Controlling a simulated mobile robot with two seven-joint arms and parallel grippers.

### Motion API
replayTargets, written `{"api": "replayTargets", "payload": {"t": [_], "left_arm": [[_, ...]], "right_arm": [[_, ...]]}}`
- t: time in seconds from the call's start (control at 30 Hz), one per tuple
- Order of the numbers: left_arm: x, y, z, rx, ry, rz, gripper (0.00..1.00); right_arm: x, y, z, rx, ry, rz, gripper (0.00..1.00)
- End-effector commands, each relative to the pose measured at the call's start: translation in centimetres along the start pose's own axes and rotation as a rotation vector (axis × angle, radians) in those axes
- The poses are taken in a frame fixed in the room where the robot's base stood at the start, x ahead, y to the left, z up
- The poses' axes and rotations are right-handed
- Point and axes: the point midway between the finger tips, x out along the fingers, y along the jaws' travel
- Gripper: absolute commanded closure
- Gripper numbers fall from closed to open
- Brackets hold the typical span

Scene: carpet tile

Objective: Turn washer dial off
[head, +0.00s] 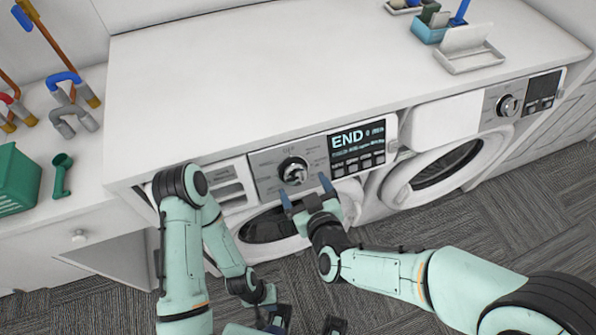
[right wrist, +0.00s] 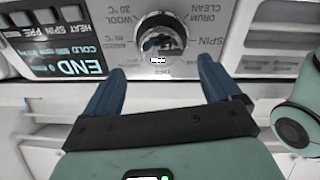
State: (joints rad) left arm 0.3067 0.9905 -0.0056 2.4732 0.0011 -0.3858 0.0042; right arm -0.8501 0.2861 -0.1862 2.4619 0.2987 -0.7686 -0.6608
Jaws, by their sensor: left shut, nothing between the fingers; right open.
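The washer dial (head: 293,170) is a round silver knob on the front panel of the left washer (head: 268,224), beside a lit display (head: 356,139) reading END. In the right wrist view the dial (right wrist: 160,42) appears upside down, ringed by labels such as WOOL, DRUM CLEAN and SPIN. My right gripper (head: 305,189) is open just in front of and below the dial. In the right wrist view its blue fingers (right wrist: 161,66) are spread to either side, with the dial beyond the tips and no clear contact. My left gripper (head: 278,316) is low at the bottom edge, shut, empty and partly cut off.
A white countertop (head: 230,75) overhangs the washer panel. A second washer (head: 432,175) with its own knob (head: 508,105) stands at right. A green basket (head: 15,178), a green scoop (head: 62,175) and pipe-like pieces (head: 68,105) lie on the left counter. Grey carpet covers the floor.

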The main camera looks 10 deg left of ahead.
Motion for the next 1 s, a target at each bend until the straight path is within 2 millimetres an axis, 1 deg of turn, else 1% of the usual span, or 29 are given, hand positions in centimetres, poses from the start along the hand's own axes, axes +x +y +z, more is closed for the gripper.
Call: {"api": "replayTargets", "payload": {"t": [0.03,0.1,0.2,0.3,0.47,0.7,0.73,0.77,0.8,0.87,0.9,1.0], "left_arm": [[0.3,-0.1,0.1,-0.001,-0.003,-0.001,1.00],[0.3,-0.1,0.1,-0.001,-0.003,-0.001,1.00],[0.3,-0.1,0.1,-0.001,-0.002,-0.001,1.00],[0.2,-0.1,0.1,-0.001,-0.002,-0.001,1.00],[0.2,-0.1,0.1,-0.001,-0.002,-0.001,1.00],[0.2,-0.1,0.1,-0.001,-0.002,-0.001,1.00],[0.2,-0.1,0.1,-0.001,-0.002,-0.001,1.00],[0.2,-0.1,0.1,-0.001,-0.002,-0.001,1.00],[0.2,-0.1,0.1,-0.001,-0.002,-0.001,1.00],[0.2,-0.1,0.1,-0.001,-0.002,-0.001,1.00],[0.2,-0.1,0.1,-0.001,-0.002,-0.001,1.00],[0.2,-0.1,0.1,-0.001,-0.002,-0.001,1.00]], "right_arm": [[1.2,-0.1,0.5,-0.001,-0.006,-0.001,0.10],[2.5,-0.1,0.5,-0.001,-0.006,-0.001,0.10],[4.0,-0.1,0.4,0.000,-0.004,-0.001,0.10],[5.0,-0.1,0.4,0.000,-0.005,-0.001,0.10],[5.7,-0.1,0.4,0.000,-0.004,-0.001,0.10],[5.8,-0.1,0.3,0.000,-0.004,-0.001,0.10],[5.8,-0.1,0.3,0.000,-0.004,-0.001,0.16],[5.8,-0.1,0.3,0.000,-0.004,-0.001,0.26],[5.8,-0.1,0.3,0.000,-0.004,-0.001,0.39],[5.8,-0.1,0.3,0.000,-0.004,-0.001,0.58],[5.8,-0.1,0.3,0.000,-0.004,-0.001,0.66],[5.8,-0.1,0.3,0.001,-0.004,-0.001,0.66]]}}
